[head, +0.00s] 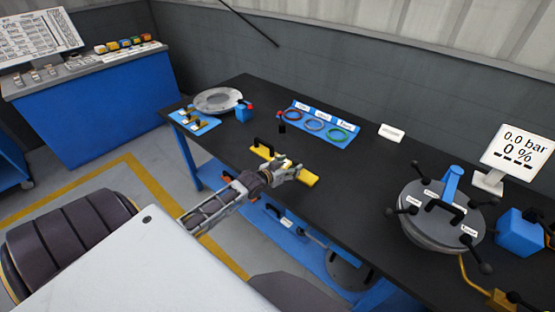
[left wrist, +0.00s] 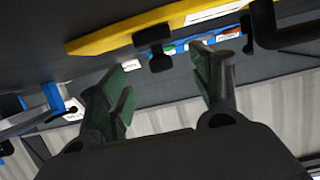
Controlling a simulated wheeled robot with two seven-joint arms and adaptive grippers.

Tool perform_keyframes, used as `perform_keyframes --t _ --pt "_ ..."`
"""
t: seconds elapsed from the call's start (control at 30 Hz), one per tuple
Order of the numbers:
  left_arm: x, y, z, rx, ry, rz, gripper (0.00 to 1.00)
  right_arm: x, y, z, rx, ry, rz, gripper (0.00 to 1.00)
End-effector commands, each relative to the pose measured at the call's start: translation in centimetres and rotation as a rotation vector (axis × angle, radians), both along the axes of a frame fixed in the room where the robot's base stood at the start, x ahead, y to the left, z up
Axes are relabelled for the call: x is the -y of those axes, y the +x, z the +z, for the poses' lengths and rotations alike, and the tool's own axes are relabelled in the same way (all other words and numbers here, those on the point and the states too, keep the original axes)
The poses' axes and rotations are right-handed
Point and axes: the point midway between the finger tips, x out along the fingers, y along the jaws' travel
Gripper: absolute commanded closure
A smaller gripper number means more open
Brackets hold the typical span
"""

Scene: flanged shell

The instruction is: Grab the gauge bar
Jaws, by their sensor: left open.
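The gauge bar (head: 308,178) is a yellow bar with a black handle, lying on the black table near its front edge. In the left wrist view the yellow bar (left wrist: 125,33) crosses the top, with a short black post and a black handle part on it. My left gripper (head: 285,170) is over the middle of the bar in the head view and hides part of it. My right gripper is out of view.
On the table (head: 345,178) stand a blue tray (head: 345,140) with coloured rings, a grey flange (head: 217,100), a white label block (head: 391,132), and a round flanged shell (head: 430,235) with black knobs. A display (head: 518,150) is at the right.

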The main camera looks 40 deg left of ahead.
Motion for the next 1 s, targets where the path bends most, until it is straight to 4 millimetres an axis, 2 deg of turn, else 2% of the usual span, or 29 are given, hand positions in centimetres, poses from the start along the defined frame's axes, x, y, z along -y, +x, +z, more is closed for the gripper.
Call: perform_keyframes --t 0.57,1.0 --pt "0.0 0.5 -0.1 0.0 -0.001 0.0 0.36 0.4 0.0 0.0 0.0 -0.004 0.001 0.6" --pt "0.1 3.3 -1.1 0.001 -0.001 0.0 0.36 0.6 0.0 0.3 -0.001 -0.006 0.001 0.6"
